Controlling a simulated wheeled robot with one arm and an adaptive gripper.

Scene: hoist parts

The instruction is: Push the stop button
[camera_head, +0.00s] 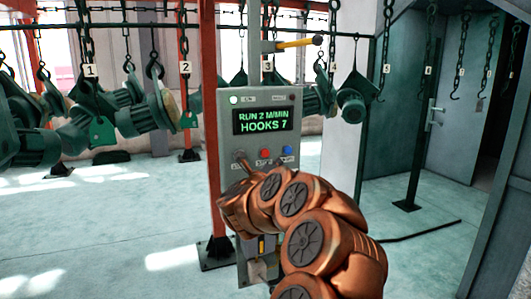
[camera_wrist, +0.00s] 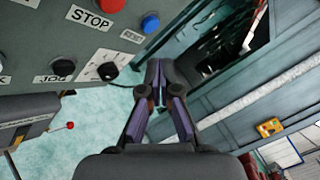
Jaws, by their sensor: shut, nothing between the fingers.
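The grey control panel (camera_head: 213,128) faces me in the head view, its display lit with "RUN 2 M/MIN HOOKS 7". The red stop button (camera_head: 265,154) is on its lower face, left of a blue button (camera_head: 288,150). In the wrist view the red button (camera_wrist: 111,4) is cut by the top edge, above the STOP label (camera_wrist: 90,20). The blue button (camera_wrist: 150,23) is beside the RESET label. My gripper (camera_wrist: 157,65) is shut and empty, its tips below the blue button in that picture. I see no contact with the red button. My arm hides the gripper in the head view.
Black knobs (camera_wrist: 62,68) are on the panel near the buttons. Green motors (camera_head: 125,105) hang on hooks at left. Empty hooks (camera_head: 461,60) hang at right. A red post (camera_head: 211,100) stands behind the panel.

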